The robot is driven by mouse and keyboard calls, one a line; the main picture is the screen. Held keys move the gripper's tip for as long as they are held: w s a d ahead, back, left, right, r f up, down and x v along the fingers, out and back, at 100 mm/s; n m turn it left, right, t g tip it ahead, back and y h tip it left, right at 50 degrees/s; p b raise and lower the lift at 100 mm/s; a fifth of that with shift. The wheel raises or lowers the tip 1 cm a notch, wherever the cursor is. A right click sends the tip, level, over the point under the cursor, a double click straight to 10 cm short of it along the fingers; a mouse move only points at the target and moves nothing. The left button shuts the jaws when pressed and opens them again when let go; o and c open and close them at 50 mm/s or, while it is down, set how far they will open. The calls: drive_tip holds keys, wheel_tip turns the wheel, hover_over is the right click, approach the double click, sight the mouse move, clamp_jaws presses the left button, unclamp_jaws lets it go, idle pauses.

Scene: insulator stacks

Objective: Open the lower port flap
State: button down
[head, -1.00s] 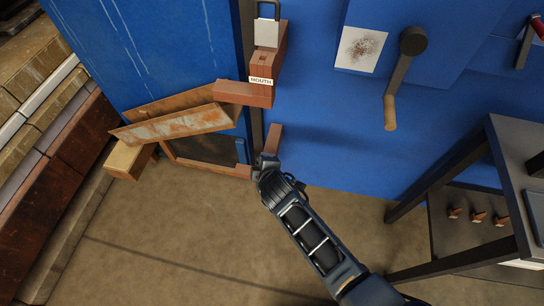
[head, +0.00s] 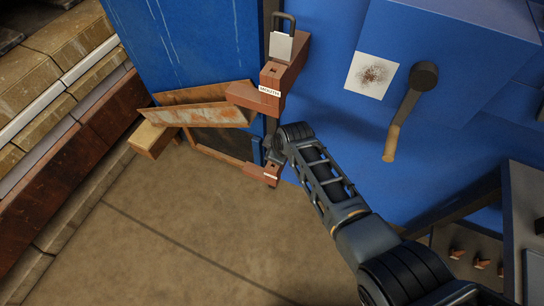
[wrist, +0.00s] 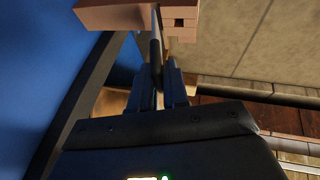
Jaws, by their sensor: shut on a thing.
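A rust-streaked flap (head: 200,117) tilts outward low on the blue panel (head: 195,45), above a dark framed opening (head: 222,142). A reddish-brown upper bracket (head: 287,72) with a "MOUTH" label and a lower bracket (head: 264,174) with a small label stand at the panel's right edge. My gripper (head: 274,152) is between them, just above the lower bracket. In the wrist view my gripper (wrist: 163,88) is shut on a thin dark rod (wrist: 155,60), which runs up to a brown block (wrist: 140,15). The rod's full length is hidden.
A wooden block (head: 152,138) sits left of the flap. Stacked beams line the left; a dark table (head: 520,200) stands right. The floor in front is clear.

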drive_tip(key=shift+w+d+f+g+y+b, duration=0.15)
drive_tip(key=shift+w+d+g+y+b, duration=0.3)
drive_tip(key=shift+w+g+b, duration=0.3)
drive_tip(key=shift+w+d+b, duration=0.15)
drive_tip(key=shift+w+b, duration=0.2)
drive_tip(key=shift+b, duration=0.15)
drive_tip(key=shift+w+r, duration=0.1)
drive_tip(key=shift+r, duration=0.15)
drive_tip(key=c, duration=1.2)
unclamp_jaws()
drive_tip(key=shift+r, duration=0.15)
drive_tip(key=p+v, duration=0.1)
drive_tip(key=v, duration=0.6)
drive_tip(key=shift+r+p, duration=0.2)
drive_tip(key=shift+p, duration=0.15)
